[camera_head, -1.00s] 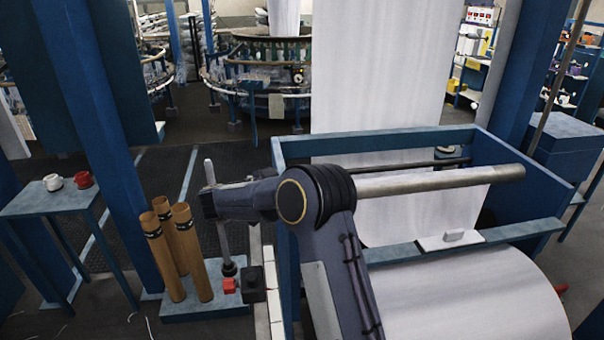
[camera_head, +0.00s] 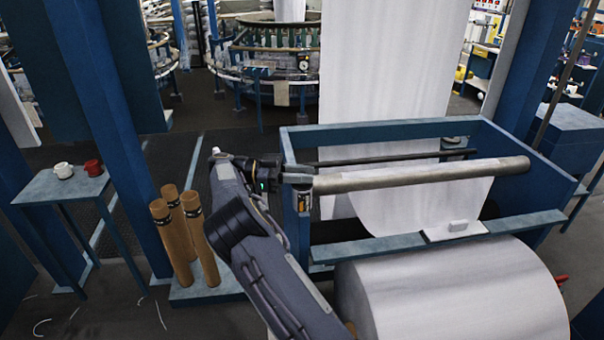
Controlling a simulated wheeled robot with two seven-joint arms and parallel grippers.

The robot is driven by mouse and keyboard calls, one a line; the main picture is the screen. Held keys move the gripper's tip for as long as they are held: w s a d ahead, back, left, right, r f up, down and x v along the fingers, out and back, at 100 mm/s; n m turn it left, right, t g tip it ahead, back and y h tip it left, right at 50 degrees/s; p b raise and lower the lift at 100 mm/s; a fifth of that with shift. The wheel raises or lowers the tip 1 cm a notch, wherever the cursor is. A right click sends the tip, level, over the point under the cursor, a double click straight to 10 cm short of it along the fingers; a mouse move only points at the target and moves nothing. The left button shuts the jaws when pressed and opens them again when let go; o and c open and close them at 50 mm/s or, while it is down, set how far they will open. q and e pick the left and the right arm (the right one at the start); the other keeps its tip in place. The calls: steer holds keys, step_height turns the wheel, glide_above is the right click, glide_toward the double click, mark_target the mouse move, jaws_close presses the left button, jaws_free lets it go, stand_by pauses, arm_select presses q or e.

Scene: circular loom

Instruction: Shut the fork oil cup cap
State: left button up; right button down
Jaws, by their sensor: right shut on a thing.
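My right gripper (camera_head: 299,179) is at the left end of the pale roller bar (camera_head: 425,176), just above a small yellowish fitting (camera_head: 304,197) on the blue frame's left post. This fitting looks like the fork oil cup. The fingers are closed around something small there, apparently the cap. The cap itself is too small and too covered by the fingers to make out, so I cannot tell its angle. My left gripper is not in view.
The blue frame (camera_head: 380,131) surrounds the bar, with a large white fabric roll (camera_head: 450,290) in front. Several brown tubes (camera_head: 180,238) stand left of my arm. A small table (camera_head: 62,187) holds a white cup (camera_head: 63,170) and a red cup (camera_head: 93,167).

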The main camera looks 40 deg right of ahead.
steer(key=shift+f, duration=0.1)
stand_by(0.4)
steer(key=c, duration=1.3)
jaws_free()
steer(key=shift+o, duration=0.3)
steer(key=shift+r, duration=0.6)
steer(key=s+a+r+b, duration=0.3)
steer(key=s+a+r, duration=0.6)
steer(key=s+r, duration=0.2)
steer(key=shift+r+b, duration=0.4)
steer(key=shift+r, duration=0.05)
